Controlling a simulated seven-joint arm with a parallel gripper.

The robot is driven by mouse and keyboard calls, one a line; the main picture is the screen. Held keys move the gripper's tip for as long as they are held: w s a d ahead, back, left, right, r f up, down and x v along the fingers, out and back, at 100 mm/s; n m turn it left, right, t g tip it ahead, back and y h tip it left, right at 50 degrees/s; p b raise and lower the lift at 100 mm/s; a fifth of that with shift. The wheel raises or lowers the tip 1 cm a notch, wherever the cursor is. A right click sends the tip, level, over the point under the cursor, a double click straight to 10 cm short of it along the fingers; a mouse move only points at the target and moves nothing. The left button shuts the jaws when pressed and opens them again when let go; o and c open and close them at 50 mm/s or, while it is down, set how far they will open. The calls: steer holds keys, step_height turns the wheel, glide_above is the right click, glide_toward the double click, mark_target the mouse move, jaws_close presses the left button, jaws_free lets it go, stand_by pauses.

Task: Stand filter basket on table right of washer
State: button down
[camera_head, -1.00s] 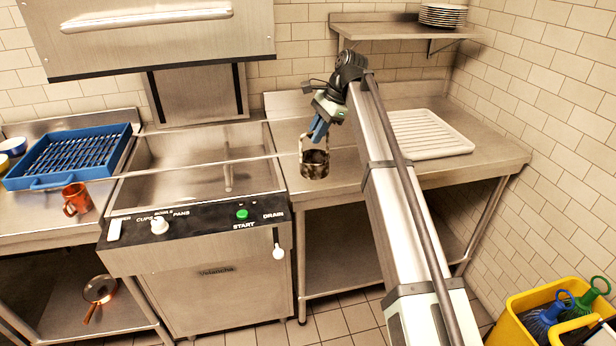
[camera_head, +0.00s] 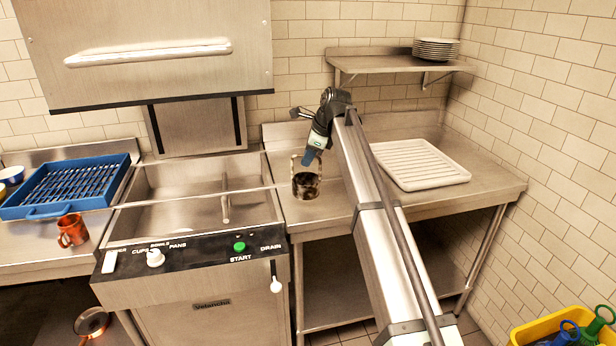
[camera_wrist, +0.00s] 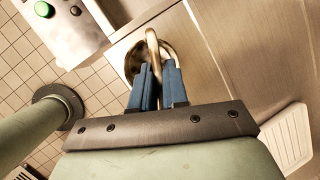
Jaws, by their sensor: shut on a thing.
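The filter basket (camera_head: 306,186) is a dark mesh cup with a tall pale loop handle. My gripper (camera_head: 311,154) is shut on that handle, with the basket hanging upright below it. In the wrist view the blue fingertips (camera_wrist: 158,86) close around the handle, and part of the basket (camera_wrist: 135,60) shows behind them. The basket is over the left part of the steel table (camera_head: 440,202) right of the washer (camera_head: 190,240). I cannot tell whether its bottom touches the table. The washer's hood is raised.
A white ribbed tray (camera_head: 420,165) lies on the right of the table, also in the wrist view (camera_wrist: 290,140). A shelf (camera_head: 390,62) with stacked plates (camera_head: 436,49) hangs above. A blue rack (camera_head: 70,186) and an orange mug (camera_head: 71,230) are left of the washer.

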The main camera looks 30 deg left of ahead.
steer(key=shift+f, duration=2.65)
steer(key=c, duration=1.1)
jaws_free()
steer(key=shift+f, duration=0.1)
steer(key=v, duration=1.2)
